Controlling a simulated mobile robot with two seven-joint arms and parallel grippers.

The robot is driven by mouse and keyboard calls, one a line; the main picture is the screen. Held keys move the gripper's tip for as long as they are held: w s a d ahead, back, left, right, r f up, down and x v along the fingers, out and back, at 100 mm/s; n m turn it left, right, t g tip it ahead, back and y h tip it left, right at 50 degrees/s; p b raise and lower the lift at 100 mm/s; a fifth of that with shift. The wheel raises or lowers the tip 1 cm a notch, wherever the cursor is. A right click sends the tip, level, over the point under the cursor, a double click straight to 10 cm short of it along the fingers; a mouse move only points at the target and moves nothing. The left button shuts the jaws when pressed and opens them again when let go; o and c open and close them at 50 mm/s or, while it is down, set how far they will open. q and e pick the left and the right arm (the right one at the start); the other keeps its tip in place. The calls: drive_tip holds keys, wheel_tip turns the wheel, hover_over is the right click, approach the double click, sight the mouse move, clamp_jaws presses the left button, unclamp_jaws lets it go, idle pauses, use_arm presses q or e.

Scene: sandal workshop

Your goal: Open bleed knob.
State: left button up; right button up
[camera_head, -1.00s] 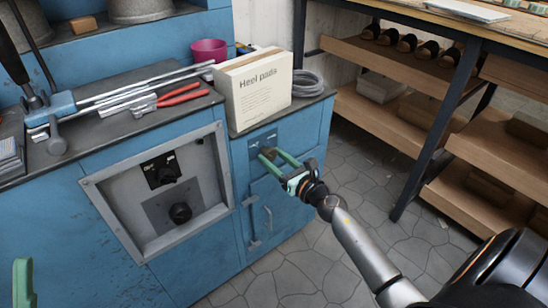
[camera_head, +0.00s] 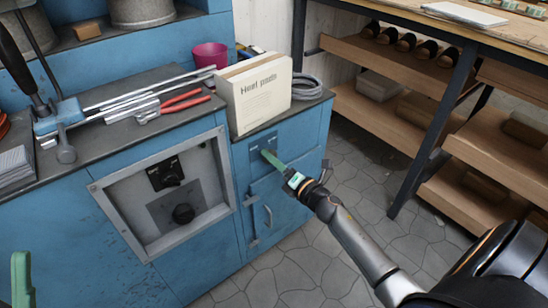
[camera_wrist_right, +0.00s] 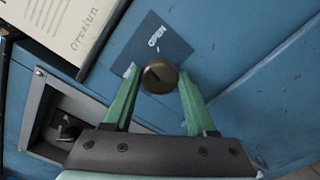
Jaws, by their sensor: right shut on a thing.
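The bleed knob (camera_wrist_right: 160,76) is a round, dark brass knob with a slot mark on its face. It sits on a dark blue plate (camera_wrist_right: 140,52) lettered "OPEN" on the blue cabinet front. My right gripper (camera_head: 268,156) reaches this plate below the box. Its green fingers, also in the right wrist view (camera_wrist_right: 160,82), are shut on the knob, one on each side. In the head view the knob is mostly hidden by the fingers. One green finger of my left gripper (camera_head: 21,279) shows at the lower left, away from the cabinet; its opening cannot be told.
A "Heel pads" box (camera_head: 255,98) stands on the counter above the knob. A recessed grey panel (camera_head: 218,190) with two black knobs lies to the left. A door handle (camera_head: 268,217) is below. Wooden shelving (camera_head: 400,120) stands at the right, with stone floor between.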

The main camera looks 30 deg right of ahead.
drive_tip(key=m+p, duration=0.2)
drive_tip(key=m, duration=0.4)
use_arm(q)
drive_tip(key=shift+w+a+f+n+y+p, duration=0.2)
drive_tip(key=shift+w+f+n+y, duration=0.75)
drive_tip(key=shift+y, duration=0.35)
drive_tip(key=shift+w+a+f+n+y+p, duration=0.2)
drive_tip(key=shift+w+f+n+y, duration=0.5)
drive_tip(key=shift+w+n+y, duration=0.5)
use_arm(e)
drive_tip(key=shift+m, duration=0.6)
use_arm(q)
drive_tip(key=shift+s+m, duration=0.1)
drive_tip(key=shift+m, duration=0.15)
use_arm(e)
drive_tip(key=o, duration=1.3)
drive_tip(key=shift+o, duration=0.2)
